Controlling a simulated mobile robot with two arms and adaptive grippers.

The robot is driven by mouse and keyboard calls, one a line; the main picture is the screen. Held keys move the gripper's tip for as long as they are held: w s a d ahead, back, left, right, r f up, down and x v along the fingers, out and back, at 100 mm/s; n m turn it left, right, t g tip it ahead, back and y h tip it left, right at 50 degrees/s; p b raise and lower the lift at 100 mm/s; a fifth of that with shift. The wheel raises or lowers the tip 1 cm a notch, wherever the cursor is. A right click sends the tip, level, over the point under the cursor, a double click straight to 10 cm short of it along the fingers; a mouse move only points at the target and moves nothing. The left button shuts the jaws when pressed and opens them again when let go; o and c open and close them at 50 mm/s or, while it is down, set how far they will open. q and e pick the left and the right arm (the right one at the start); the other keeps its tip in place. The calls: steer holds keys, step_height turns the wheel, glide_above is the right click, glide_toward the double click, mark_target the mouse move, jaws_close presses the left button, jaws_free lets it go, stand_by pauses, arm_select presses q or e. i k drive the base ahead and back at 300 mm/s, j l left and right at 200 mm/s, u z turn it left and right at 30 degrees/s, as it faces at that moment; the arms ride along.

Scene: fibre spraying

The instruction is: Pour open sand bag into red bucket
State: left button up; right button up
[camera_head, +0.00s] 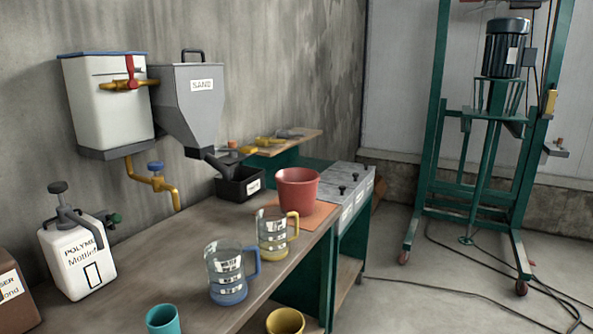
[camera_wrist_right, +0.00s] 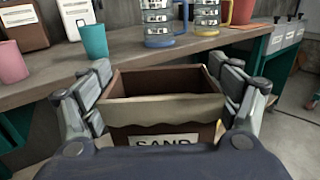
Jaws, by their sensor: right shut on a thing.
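The open sand bag (camera_wrist_right: 165,107) is brown with a tan band and a "SAND" label. It shows only in the right wrist view, upright with its open top up. My right gripper (camera_wrist_right: 167,85) is shut on it, with fingers at its left and right sides. The sand inside is hard to make out. The red bucket (camera_head: 297,188) stands on an orange mat at the far right end of the workbench in the head view. A part of it shows at the top of the right wrist view (camera_wrist_right: 242,12), beyond the bag. My left gripper is not in view.
Jugs with a yellow handle (camera_head: 272,232) and a blue handle (camera_head: 227,273) stand on the bench (camera_head: 160,255) before the bucket. A black bin (camera_head: 238,184) is left of it, under the sand hopper (camera_head: 190,100). A teal cup (camera_head: 163,320) stands near the front.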

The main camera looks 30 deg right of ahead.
mark_target(296, 187)
steer(key=i+l, duration=0.2)
steer(key=l, duration=0.15)
steer(key=i+l, duration=0.2)
steer(key=l, duration=0.15)
steer(key=i+l, duration=0.15)
steer(key=l, duration=0.2)
steer(key=i+l, duration=0.2)
steer(key=l, duration=0.15)
steer(key=i+l, duration=0.2)
steer(key=l, duration=0.15)
